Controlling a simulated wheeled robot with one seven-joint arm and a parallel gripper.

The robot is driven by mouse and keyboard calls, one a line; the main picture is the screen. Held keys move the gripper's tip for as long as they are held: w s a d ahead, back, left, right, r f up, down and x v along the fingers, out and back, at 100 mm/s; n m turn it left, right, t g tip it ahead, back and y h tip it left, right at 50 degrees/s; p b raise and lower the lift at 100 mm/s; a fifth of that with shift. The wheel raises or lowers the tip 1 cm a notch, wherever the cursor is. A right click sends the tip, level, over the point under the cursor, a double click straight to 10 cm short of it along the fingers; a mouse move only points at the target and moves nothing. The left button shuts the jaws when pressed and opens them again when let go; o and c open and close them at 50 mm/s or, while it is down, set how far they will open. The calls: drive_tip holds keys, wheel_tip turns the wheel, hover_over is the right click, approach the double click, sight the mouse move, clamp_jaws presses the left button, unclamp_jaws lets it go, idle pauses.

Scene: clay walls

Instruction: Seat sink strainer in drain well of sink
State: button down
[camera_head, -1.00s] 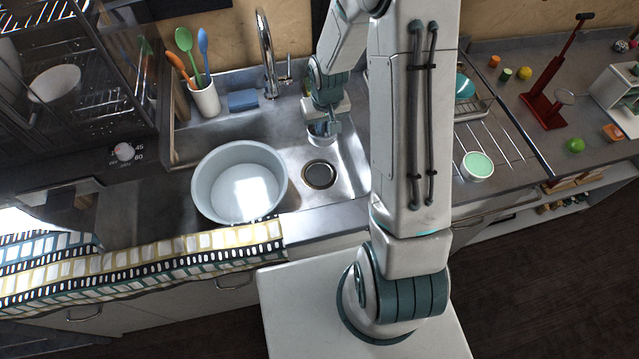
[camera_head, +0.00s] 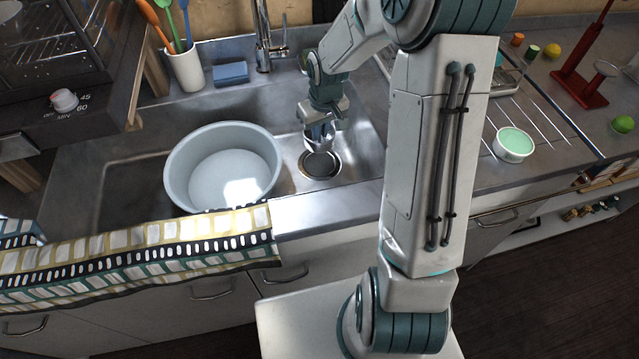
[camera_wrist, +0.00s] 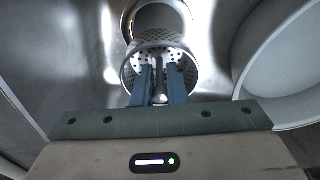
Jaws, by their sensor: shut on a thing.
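The sink strainer (camera_wrist: 158,48) is a perforated metal basket; in the head view it shows small and shiny (camera_head: 319,136) under my gripper. My gripper (camera_head: 322,120) is shut on the strainer's middle, and its two blue fingers (camera_wrist: 160,88) reach into the basket in the wrist view. The drain well (camera_head: 320,164) is a dark round hole with a metal ring in the sink floor. In the head view the strainer overlaps the far edge of the well. In the wrist view the drain ring (camera_wrist: 130,14) shows beyond the strainer, partly hidden by it. The strainer looks held above the sink floor.
A large pale basin (camera_head: 222,166) stands in the sink (camera_head: 120,170) just left of the drain; its rim also shows in the wrist view (camera_wrist: 262,60). A blue sponge (camera_head: 230,73) and a utensil cup (camera_head: 184,68) stand behind. A patterned towel (camera_head: 150,245) hangs over the front edge.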

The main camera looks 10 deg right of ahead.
drive_tip(key=shift+w+f+n+b, duration=0.15)
drive_tip(key=shift+f+b, duration=0.8)
drive_tip(key=shift+w+f+n+b, duration=0.1)
drive_tip(key=shift+f+n+b, duration=0.05)
drive_tip(key=shift+f+b, duration=0.8)
wheel_tip(320, 180, down, 10)
drive_tip(key=shift+d+r+b, duration=0.1)
drive_tip(key=shift+r+b, duration=0.1)
drive_tip(key=shift+b, duration=0.85)
drive_tip(key=shift+f, duration=0.2)
drive_tip(key=c, duration=1.5)
unclamp_jaws()
drive_tip(key=shift+o, duration=0.2)
drive_tip(key=shift+r, duration=0.1)
